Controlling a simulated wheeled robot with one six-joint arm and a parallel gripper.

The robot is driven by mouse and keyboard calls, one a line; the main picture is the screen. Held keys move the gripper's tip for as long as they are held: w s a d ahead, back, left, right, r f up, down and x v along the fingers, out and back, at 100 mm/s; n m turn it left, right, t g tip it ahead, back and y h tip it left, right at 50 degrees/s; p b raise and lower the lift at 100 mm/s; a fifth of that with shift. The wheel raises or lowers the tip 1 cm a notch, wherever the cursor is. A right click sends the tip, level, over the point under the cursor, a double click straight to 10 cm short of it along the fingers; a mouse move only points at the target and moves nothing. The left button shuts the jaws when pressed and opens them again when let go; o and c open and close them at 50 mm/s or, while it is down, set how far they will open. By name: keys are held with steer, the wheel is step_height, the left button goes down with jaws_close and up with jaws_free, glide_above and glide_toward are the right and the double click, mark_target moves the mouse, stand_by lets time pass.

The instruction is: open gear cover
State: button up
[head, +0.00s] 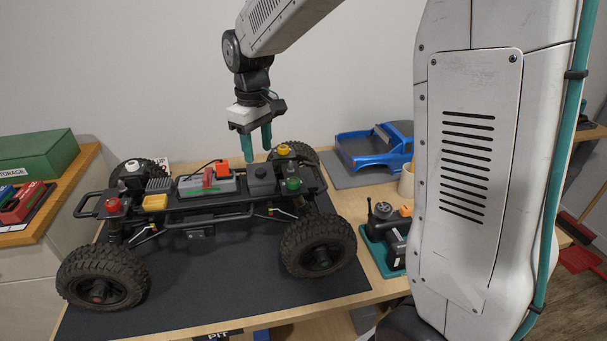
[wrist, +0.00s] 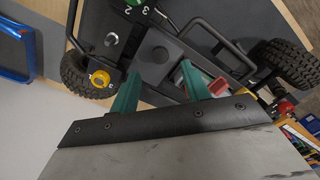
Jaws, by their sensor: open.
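The gear cover appears to be the dark grey box with a round knob (head: 262,181) in the middle-right of the crawler chassis (head: 205,210). It sits flat on the chassis and looks closed. In the wrist view the dark cover (wrist: 159,54) lies just beyond my fingertips. My gripper (head: 258,156) is open with teal fingers pointing down, just above the cover and apart from it. It also shows in the wrist view (wrist: 158,70), with nothing between the fingers. The cover's hinge or catch cannot be made out.
Around the cover stand a green cap (head: 293,184), a yellow cap (head: 284,149) and a grey box with red parts (head: 208,183). A black rail runs along the chassis. A blue truck body (head: 375,149) lies behind right, and a teal tray (head: 379,254) with a transmitter stands at right.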

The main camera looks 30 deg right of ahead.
step_height(320, 180, up, 2)
steer(key=shift+r, duration=0.1)
steer(key=s+d+m+g, duration=0.1)
steer(key=s+m, duration=0.3)
steer(key=s, duration=1.4)
steer(key=shift+d, duration=0.35)
